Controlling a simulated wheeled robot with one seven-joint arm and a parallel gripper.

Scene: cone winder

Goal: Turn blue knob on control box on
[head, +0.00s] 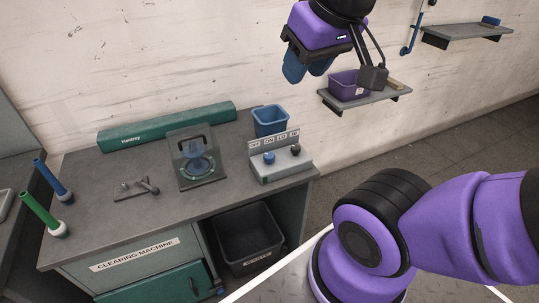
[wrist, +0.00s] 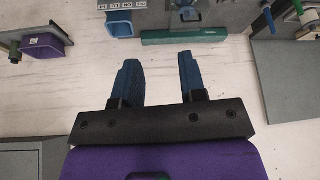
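The control box (head: 283,170) is a pale grey box at the right end of the grey worktop, with a labelled panel along its back. The blue knob (head: 269,158) sits at the left of its face, with a black knob (head: 295,150) to its right. The way the blue knob points is too small to tell. In the wrist view, the panel (wrist: 122,5) shows upside down at the top edge; the blue knob is not visible there. My gripper (head: 307,68) is high above and behind the box, well apart from it. Its blue fingers (wrist: 160,80) are spread and empty.
A blue bin (head: 270,121) stands behind the box. A machine with a clear cover (head: 197,160) is to its left, with a long green case (head: 166,127) behind. A wall shelf (head: 366,99) holds a purple bin (head: 349,85). Free air lies between gripper and box.

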